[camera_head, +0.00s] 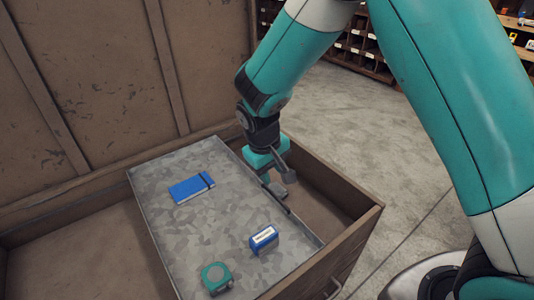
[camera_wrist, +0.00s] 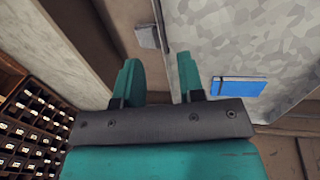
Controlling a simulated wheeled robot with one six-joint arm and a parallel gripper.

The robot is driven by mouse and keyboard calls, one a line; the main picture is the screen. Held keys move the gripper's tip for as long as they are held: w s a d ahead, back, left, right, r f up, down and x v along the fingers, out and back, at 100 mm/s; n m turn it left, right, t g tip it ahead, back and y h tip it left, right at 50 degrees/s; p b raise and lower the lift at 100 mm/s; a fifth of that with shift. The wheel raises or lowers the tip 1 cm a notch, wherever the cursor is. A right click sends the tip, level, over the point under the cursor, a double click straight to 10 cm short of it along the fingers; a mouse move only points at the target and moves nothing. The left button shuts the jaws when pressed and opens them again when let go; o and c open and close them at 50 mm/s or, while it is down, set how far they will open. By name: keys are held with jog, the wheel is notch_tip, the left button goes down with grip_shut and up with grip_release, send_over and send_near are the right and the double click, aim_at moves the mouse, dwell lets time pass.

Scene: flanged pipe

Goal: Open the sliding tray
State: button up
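The sliding tray (camera_head: 215,225) is a shallow grey metal tray with a mottled floor, set in a wooden chest. It also shows at the upper right of the wrist view (camera_wrist: 215,35). My gripper (camera_head: 272,186) is over the tray's right edge in the head view. In the wrist view my gripper's two teal fingers (camera_wrist: 160,72) are spread apart with nothing between them. A small grey block (camera_wrist: 148,36) sits beside the tray's edge, just beyond the fingertips. I cannot tell whether it is a handle.
On the tray lie a blue notebook (camera_head: 191,188), a blue box with a white label (camera_head: 264,238) and a green tape measure (camera_head: 216,278). The wooden chest wall (camera_head: 345,245) rises right of the tray. Open chest space shows on both sides. Shelving stands behind.

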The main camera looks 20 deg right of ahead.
notch_tip(320, 180, up, 6)
jog(key=a, duration=0.1)
jog(key=shift+s+r, duration=0.15)
jog(key=shift+s, duration=0.05)
jog(key=shift+a+r, duration=0.1)
jog(key=s+r+n+y+p, duration=0.1)
jog(key=s+r+y, duration=0.2)
jog(key=s+r, duration=0.4)
jog(key=s+r+n+y+p, duration=0.1)
jog(key=s+r, duration=0.6)
jog(key=s, duration=0.9)
jog(key=shift+a+r+n+g+y, duration=0.25)
jog(key=shift+n+g+y, duration=0.25)
jog(key=shift+y, duration=0.6)
